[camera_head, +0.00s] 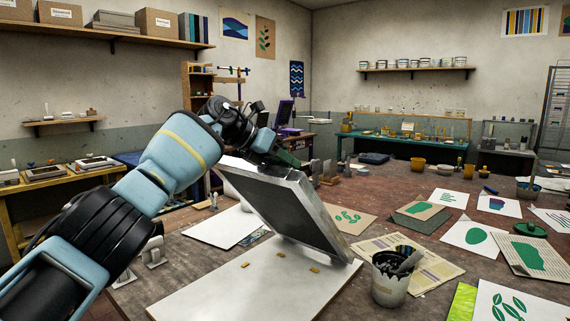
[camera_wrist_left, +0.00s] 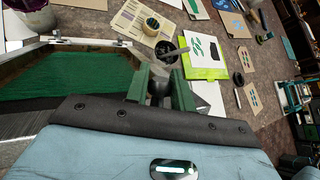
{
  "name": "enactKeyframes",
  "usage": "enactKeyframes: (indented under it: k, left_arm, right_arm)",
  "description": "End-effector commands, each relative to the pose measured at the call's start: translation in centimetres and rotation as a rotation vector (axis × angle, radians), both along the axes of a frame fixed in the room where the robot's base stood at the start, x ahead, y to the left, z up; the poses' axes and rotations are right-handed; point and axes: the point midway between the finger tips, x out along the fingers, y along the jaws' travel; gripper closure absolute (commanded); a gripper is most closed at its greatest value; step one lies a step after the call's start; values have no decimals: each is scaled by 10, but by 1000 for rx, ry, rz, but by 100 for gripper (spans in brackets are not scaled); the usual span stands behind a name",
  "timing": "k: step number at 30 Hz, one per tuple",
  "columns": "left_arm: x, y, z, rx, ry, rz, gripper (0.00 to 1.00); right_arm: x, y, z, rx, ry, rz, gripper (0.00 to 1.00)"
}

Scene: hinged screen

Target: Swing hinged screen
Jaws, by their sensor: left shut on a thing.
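The hinged screen (camera_head: 290,205), a pale frame around dark mesh, stands tilted up above a white base board (camera_head: 245,285). Its lower edge is near the board's right side. My left gripper (camera_head: 280,152) is at its raised upper edge, shut on the frame; the arm partly hides the contact. In the left wrist view, the screen (camera_wrist_left: 50,85) shows green mesh at the left, beside the green fingers of my left gripper (camera_wrist_left: 160,88). The exact grip on the frame is hard to see there. My right gripper is not in view.
Printed sheets (camera_head: 475,237) and a lime-green sheet (camera_head: 462,302) lie further right. A white sheet (camera_head: 222,226) lies behind the board. The board's top is bare except small orange tabs.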

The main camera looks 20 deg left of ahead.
Motion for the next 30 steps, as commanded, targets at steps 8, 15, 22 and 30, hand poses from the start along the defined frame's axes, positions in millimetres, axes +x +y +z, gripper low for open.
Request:
enactKeyframes:
  k: [8, 15, 22, 30]
  left_arm:
    - [0, 0, 4, -2, -7, 2, 100]
    - [0, 0, 3, -2, -5, 1, 56]
    - [0, 0, 1, 0, -1, 1, 56]
    - [-10, 11, 12, 0, -4, 0, 56]
  right_arm:
    - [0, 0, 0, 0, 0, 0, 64]
    - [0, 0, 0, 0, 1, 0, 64]
    - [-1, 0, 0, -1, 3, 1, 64]
    - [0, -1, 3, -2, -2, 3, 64]
